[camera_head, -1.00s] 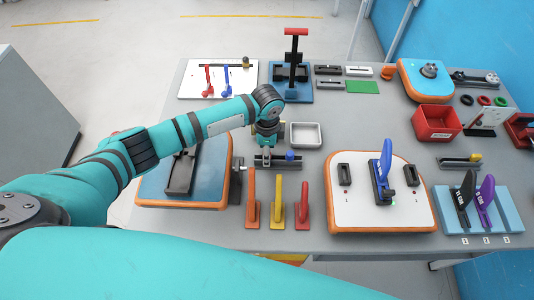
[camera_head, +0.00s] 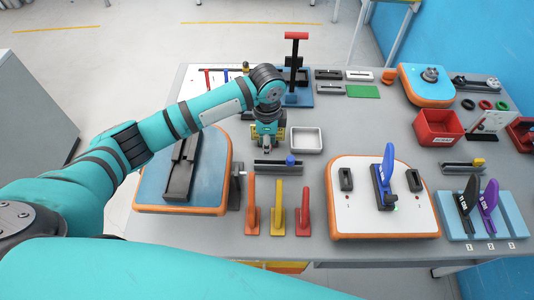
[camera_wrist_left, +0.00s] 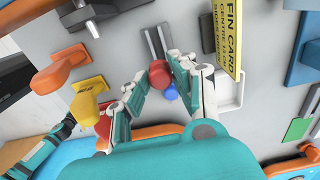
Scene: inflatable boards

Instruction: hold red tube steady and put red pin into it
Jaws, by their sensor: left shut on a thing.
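My left gripper (camera_head: 267,147) is above the dark rail (camera_head: 265,168), left of the white tray. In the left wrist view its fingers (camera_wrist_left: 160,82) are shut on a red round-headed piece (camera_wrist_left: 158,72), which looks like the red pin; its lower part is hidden. A blue knob (camera_head: 290,160) sits on the rail and shows just below the red head in the left wrist view (camera_wrist_left: 170,92). I cannot make out the red tube for certain. Another gripper (camera_wrist_left: 68,126), seemingly my right one, is at the left of the wrist view; its jaws are too small to judge.
Orange, yellow and red upright fins (camera_head: 278,210) stand near the front edge. A white board with a blue fin (camera_head: 387,165) is to the right. A white tray (camera_head: 322,140) and a red-handled pump (camera_head: 296,70) are close to my left arm.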

